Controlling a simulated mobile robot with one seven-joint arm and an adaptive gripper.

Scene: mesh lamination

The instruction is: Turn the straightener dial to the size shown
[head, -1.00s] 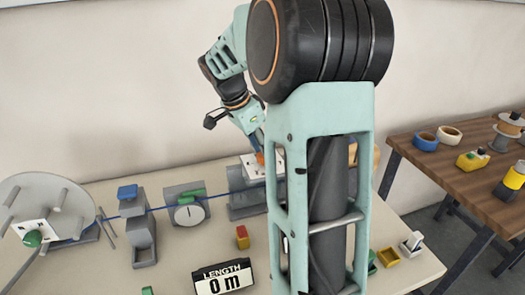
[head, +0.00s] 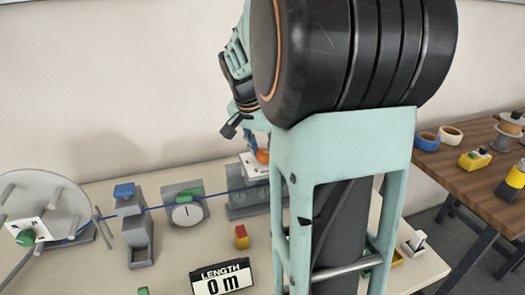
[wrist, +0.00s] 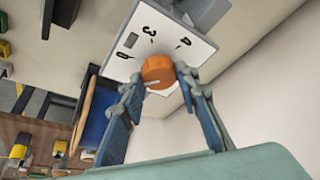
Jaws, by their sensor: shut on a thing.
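The straightener dial is an orange knob (wrist: 157,70) on a white plate (wrist: 118,68) with dark marks; I make out a 3 and a 4, and the picture is tilted. A pale line shows on the knob's near edge. My gripper (wrist: 160,76) has one blue-grey finger on each side of the knob and is shut on it. In the head view the orange knob (head: 262,156) shows just left of my arm, above the grey straightener block (head: 246,202). Which mark the knob points at is unclear.
A blue wire runs from the reel (head: 62,195) past a blue-topped grey post (head: 139,230) and a round gauge (head: 187,214). A length display (head: 221,281) reads 0 m. My arm hides the table's right part.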

